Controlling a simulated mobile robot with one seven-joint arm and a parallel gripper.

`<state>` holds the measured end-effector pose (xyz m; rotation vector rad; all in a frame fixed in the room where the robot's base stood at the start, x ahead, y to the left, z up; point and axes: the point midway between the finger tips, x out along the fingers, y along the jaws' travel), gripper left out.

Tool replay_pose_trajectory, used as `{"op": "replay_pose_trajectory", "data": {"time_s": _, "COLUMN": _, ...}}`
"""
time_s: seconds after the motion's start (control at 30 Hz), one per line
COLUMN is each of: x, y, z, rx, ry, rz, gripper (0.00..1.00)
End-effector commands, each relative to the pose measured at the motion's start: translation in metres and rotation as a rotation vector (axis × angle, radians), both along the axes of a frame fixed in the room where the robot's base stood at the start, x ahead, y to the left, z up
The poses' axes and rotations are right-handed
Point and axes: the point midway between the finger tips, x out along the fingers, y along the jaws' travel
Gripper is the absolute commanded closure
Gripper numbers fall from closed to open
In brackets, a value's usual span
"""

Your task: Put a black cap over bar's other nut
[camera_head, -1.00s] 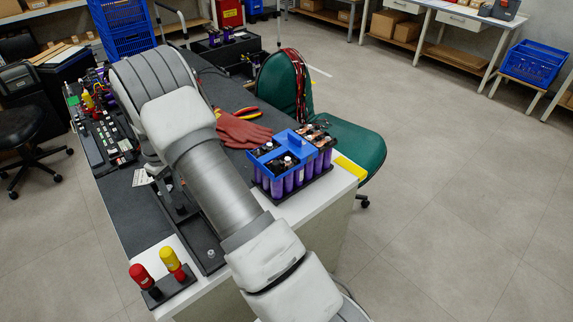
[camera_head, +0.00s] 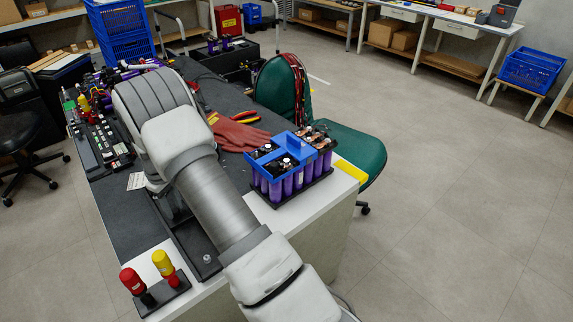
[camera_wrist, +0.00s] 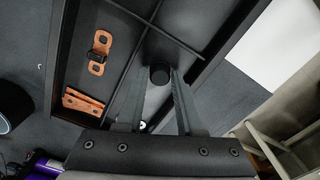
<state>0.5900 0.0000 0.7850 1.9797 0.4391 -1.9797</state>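In the wrist view, my gripper (camera_wrist: 160,72) points down into a black tray (camera_wrist: 217,98), with its two fingers apart. A round black cap (camera_wrist: 159,75) lies between the fingertips, close to both; whether they press on it I cannot tell. More copper bars (camera_wrist: 83,102) lie at the left edge. In the head view my arm hides the gripper and most of the tray (camera_head: 205,262).
A red and a yellow-handled tool stand in a black holder (camera_head: 163,296) at the bench's near corner. A battery pack with a blue frame (camera_head: 285,165) and red gloves (camera_head: 236,134) lie right of my arm. A green chair (camera_head: 345,150) stands beside the bench.

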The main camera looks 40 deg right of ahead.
Motion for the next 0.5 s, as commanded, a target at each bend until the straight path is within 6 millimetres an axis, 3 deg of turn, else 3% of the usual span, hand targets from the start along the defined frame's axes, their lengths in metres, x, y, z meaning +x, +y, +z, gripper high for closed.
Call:
{"op": "replay_pose_trajectory", "data": {"time_s": 0.07, "x": 0.000, "y": 0.000, "z": 0.000, "rx": 0.000, "ry": 0.000, "rz": 0.000, "gripper": 0.99}}
{"op": "replay_pose_trajectory", "data": {"time_s": 0.27, "x": 0.000, "y": 0.000, "z": 0.005, "rx": 0.000, "ry": 0.000, "rz": 0.000, "gripper": 1.00}}
{"op": "replay_pose_trajectory", "data": {"time_s": 0.5, "x": 0.000, "y": 0.000, "z": 0.029, "rx": 0.001, "ry": -0.002, "rz": 0.000, "gripper": 1.00}}
